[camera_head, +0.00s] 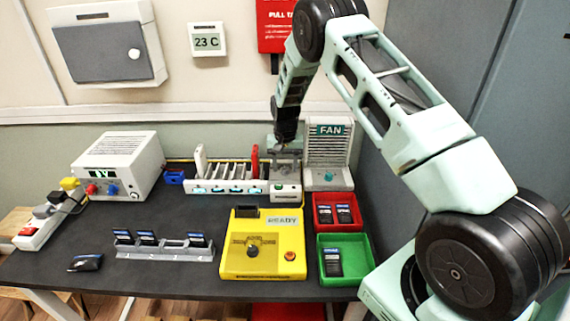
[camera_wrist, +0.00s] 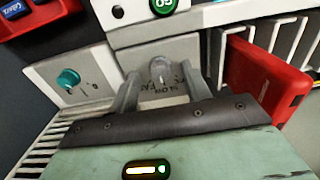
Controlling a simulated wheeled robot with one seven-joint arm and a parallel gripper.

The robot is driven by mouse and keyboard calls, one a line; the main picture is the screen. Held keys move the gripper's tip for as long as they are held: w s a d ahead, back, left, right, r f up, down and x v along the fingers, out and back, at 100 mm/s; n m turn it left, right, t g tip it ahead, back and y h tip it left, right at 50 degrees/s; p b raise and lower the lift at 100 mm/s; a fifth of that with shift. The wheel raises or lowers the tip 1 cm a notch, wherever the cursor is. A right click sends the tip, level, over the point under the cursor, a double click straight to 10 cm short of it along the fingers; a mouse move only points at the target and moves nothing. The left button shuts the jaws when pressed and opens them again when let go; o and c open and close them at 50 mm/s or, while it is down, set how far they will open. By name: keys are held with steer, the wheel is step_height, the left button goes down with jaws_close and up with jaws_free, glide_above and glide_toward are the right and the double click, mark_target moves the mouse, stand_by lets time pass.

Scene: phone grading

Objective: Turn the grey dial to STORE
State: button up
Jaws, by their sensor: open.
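A grey dial (camera_wrist: 162,72) with a rounded top and a pale pointer mark shows in the wrist view on a light grey unit. Lettering beside it is partly hidden, and I cannot read STORE. My gripper (camera_wrist: 160,84) is open, with one finger on each side of the dial; I cannot tell whether they touch it. In the head view my gripper (camera_head: 286,142) is low over the grey unit (camera_head: 286,172) at the right end of the rack, and the dial is hard to make out there.
A red slab (camera_wrist: 268,78) stands in the rack close beside my gripper. The fan unit (camera_head: 328,155) with a teal knob (camera_wrist: 69,78) is on the other side. A yellow box (camera_head: 285,262) with a dark knob, plus red (camera_head: 357,226) and green trays (camera_head: 364,266), are nearer.

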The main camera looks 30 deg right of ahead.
steer(key=shift+f, duration=0.3)
steer(key=c, duration=1)
steer(key=shift+n, duration=0.3)
steer(key=n+b, duration=0.2)
steer(key=n, duration=0.1)
steer(key=n+b, duration=0.1)
steer(key=n, duration=0.4)
steer(key=shift+n, duration=0.3)
